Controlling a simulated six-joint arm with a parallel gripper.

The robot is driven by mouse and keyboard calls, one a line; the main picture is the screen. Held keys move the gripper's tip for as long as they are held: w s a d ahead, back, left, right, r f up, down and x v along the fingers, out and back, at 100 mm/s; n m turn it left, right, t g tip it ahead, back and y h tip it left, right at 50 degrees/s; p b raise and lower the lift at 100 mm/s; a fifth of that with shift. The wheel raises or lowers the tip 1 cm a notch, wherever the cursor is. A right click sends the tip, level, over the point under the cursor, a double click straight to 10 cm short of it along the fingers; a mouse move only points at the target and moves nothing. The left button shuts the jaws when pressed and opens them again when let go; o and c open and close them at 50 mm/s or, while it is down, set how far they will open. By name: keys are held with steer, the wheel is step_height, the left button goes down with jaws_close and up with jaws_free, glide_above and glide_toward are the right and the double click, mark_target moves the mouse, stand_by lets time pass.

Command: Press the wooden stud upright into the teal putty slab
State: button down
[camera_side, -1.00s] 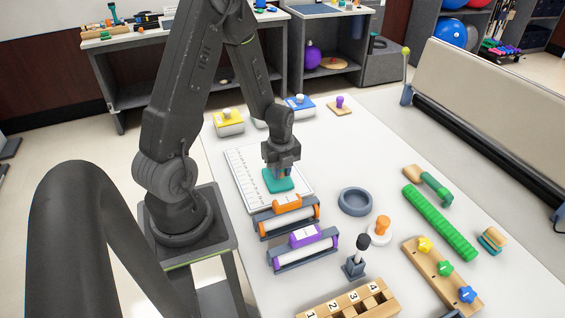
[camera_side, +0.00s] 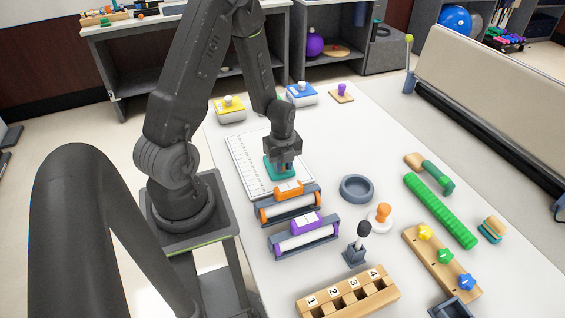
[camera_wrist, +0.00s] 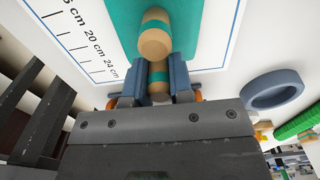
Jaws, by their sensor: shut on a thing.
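The teal putty slab (camera_side: 283,171) lies flat on the white ruled board (camera_side: 249,165); in the wrist view the slab (camera_wrist: 213,40) fills the top middle. My gripper (camera_side: 282,163) points down just above it. In the wrist view my gripper (camera_wrist: 157,76) is shut on a wooden stud (camera_wrist: 158,88) with a teal band. A round wooden cylinder (camera_wrist: 154,43), also teal-banded, shows just past the fingertips over the slab; I cannot tell whether it is part of the same piece. The stud's contact with the putty is hidden in the side view.
An orange-topped roller (camera_side: 288,193) and a purple-topped roller (camera_side: 304,227) stand close in front of the board. A grey ring dish (camera_side: 356,188) is to the right. Table between dish and bench is partly clear.

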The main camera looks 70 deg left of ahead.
steer(key=shift+f, duration=0.35)
steer(key=shift+f, duration=0.1)
stand_by(0.4)
steer(key=shift+f, duration=0.1)
stand_by(2.0)
steer(key=c, duration=0.9)
jaws_free()
step_height(320, 180, up, 21)
steer(key=shift+f, duration=0.1)
stand_by(0.3)
